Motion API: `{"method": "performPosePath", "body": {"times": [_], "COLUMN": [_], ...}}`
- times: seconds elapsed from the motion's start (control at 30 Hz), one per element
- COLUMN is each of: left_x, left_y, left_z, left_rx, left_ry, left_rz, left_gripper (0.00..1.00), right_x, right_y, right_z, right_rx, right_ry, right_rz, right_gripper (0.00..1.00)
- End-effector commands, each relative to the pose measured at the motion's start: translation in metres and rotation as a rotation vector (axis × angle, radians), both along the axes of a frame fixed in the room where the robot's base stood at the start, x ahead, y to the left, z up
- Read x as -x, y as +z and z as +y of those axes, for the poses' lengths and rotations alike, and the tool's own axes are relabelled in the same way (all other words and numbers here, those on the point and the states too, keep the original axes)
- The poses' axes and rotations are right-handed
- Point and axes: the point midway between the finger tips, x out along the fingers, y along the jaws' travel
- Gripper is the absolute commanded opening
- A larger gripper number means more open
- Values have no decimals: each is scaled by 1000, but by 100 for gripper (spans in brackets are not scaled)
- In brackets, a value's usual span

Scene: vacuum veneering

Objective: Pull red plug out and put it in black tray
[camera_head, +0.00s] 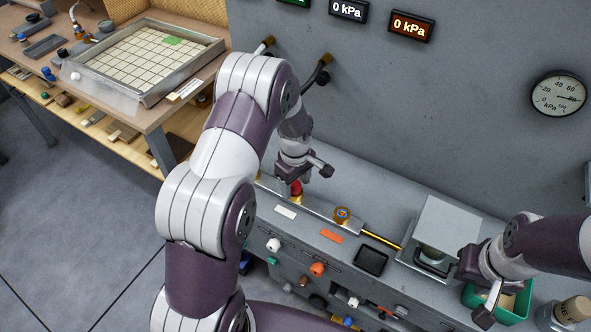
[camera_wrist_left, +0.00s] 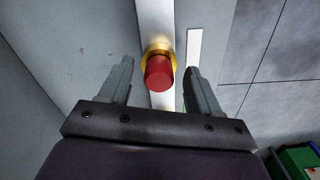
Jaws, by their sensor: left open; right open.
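The red plug (camera_head: 296,188) sits upright in a yellow brass fitting on the metal strip of the grey bench. It also shows in the left wrist view (camera_wrist_left: 158,72), between the two fingers with gaps on both sides. My left gripper (camera_head: 300,179) is open right over the plug, pointing down at it. The small black tray (camera_head: 371,261) lies on the bench to the right of the plug and looks empty. My right gripper (camera_head: 480,293) is open at the right, near a green bin, and holds nothing that I can see.
White and orange labels (camera_head: 332,236) lie in front. The grey wall with gauges rises behind. Several colored knobs are on the bench front.

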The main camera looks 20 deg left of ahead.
Motion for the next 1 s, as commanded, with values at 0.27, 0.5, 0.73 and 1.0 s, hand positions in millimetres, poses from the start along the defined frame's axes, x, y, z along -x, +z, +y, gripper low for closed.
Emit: {"method": "performPosePath", "body": {"times": [0.27,0.5,0.73,1.0], "left_x": [0,0,0,0], "left_y": [-5,-5,-5,7], "left_z": [0,0,0,0], "left_rx": [0,0,0,0], "left_ry": [-1,-1,-1,-1], "left_rz": [0,0,1,0], "left_gripper": [63,4,0,0], "right_x": [0,0,0,0], "right_y": [0,0,0,11], "right_z": [0,0,0,0], "right_rx": [0,0,0,0], "right_ry": [0,0,0,0], "right_rz": [0,0,0,0], "right_gripper": [43,43,43,43]}}
